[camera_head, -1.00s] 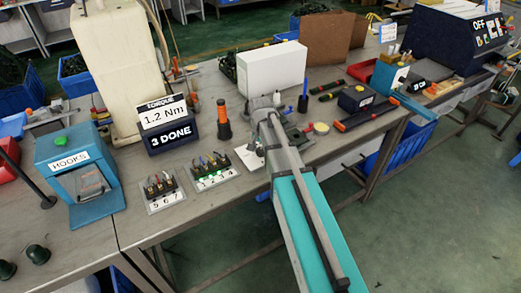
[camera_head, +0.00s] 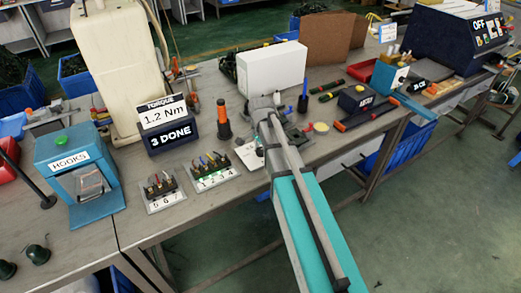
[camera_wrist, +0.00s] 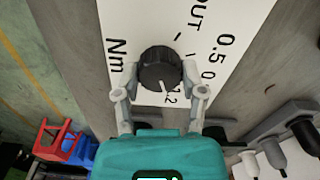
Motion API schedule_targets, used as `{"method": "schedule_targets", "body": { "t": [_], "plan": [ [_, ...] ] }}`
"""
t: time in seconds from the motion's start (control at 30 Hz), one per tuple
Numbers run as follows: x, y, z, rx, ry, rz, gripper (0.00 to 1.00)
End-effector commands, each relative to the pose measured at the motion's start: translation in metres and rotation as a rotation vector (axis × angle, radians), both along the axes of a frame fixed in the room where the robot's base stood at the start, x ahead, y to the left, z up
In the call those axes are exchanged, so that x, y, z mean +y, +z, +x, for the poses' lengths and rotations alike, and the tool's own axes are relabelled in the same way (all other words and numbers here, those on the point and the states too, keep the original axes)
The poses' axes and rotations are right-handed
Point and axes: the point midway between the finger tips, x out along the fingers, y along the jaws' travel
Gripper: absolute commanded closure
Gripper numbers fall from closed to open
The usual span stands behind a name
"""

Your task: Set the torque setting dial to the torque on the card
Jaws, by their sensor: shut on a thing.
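The black torque setting dial (camera_wrist: 160,68) sits on a white scale plate (camera_wrist: 186,25) in the wrist view. Its white pointer line is toward the bottom, slightly right, beside the partly covered "1.2" mark. My gripper (camera_wrist: 160,80) has one finger on each side of the dial and is shut on it. In the head view my gripper (camera_head: 262,108) is at the table's middle, and the dial is hidden behind it. The torque card (camera_head: 162,113) reads "1.2 Nm", above a dark block reading "3 DONE".
Two small trays of sockets, numbered 5 6 7 (camera_head: 162,191) and 1 2 3 4 (camera_head: 212,173), stand left of my arm. A black-and-orange driver (camera_head: 223,120) and a white box (camera_head: 272,68) stand behind. The blue hooks box (camera_head: 75,180) is at left.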

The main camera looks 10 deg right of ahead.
Motion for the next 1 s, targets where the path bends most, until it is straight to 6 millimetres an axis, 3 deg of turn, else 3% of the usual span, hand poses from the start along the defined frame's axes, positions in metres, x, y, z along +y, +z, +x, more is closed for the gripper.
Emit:
{"method": "schedule_targets", "body": {
  "t": [0.23, 0.27, 0.43, 1.0],
  "plan": [
    [0.0000, -0.0003, -0.0028, 0.006, 0.000, 0.000, 0.94],
    [0.0000, -0.0003, -0.0028, 0.006, 0.000, 0.000, 0.41],
    [-0.0001, -0.0002, -0.0020, 0.004, 0.000, 0.000, 0.13],
    [-0.0001, 0.0008, -0.0003, 0.001, 0.001, 0.000, 0.13]
  ]
}}
